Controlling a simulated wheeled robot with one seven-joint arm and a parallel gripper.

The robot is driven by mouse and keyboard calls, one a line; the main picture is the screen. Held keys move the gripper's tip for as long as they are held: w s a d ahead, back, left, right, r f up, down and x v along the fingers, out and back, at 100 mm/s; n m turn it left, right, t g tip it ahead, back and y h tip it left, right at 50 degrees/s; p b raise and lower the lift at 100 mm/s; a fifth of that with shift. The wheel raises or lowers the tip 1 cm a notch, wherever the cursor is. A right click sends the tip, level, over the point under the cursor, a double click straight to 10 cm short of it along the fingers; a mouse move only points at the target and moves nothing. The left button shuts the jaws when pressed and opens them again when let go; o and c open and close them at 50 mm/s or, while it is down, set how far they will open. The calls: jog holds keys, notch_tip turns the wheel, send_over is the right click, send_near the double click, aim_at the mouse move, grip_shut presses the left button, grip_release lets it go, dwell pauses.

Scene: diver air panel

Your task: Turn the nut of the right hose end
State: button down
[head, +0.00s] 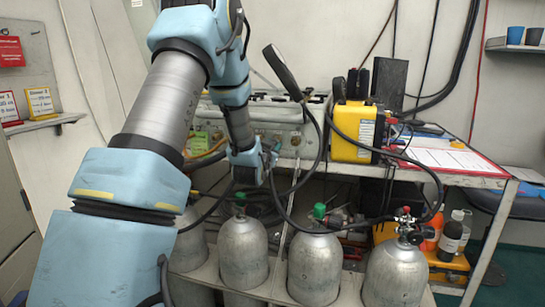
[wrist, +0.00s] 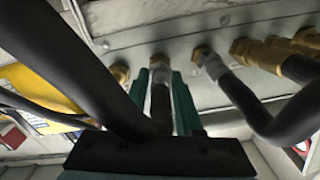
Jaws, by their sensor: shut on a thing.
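In the wrist view, my gripper (wrist: 163,78) has its teal fingers closed around a hose end (wrist: 160,100) with a grey sleeve and black hose. Its brass nut (wrist: 159,61) sits against the grey panel face (wrist: 140,42), at the fingertips. In the head view, my gripper (head: 268,153) is at the front of the panel (head: 285,115), left of the yellow box, and the held hose end is mostly hidden there. Another hose end (wrist: 206,60) with a grey sleeve is apart from my fingers, to the right in the wrist view.
A brass fitting (wrist: 120,72) is close beside my fingers. More brass fittings (wrist: 265,52) are at the right of the wrist view. A thick black hose (wrist: 75,65) crosses close to the wrist camera. A yellow box (head: 352,130) stands on the bench; grey cylinders (head: 315,262) stand below.

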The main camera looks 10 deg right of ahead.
jog(key=m+b, duration=0.1)
jog(key=b, duration=0.1)
jog(key=m+b, duration=0.1)
jog(key=m, duration=0.1)
jog(key=shift+s+f+m+b, duration=0.1)
jog(key=shift+f+m+b, duration=0.2)
jog(key=shift+f+b, duration=0.1)
jog(key=m+b, duration=0.5)
jog(key=m, duration=0.1)
jog(key=shift+m+t+b, duration=0.3)
jog(key=shift+m, duration=0.1)
jog(key=shift+m+b, duration=0.8)
jog(key=shift+m, duration=0.7)
jog(key=c, duration=1)
grip_release()
jog(key=o, duration=0.4)
jog(key=shift+r, duration=0.25)
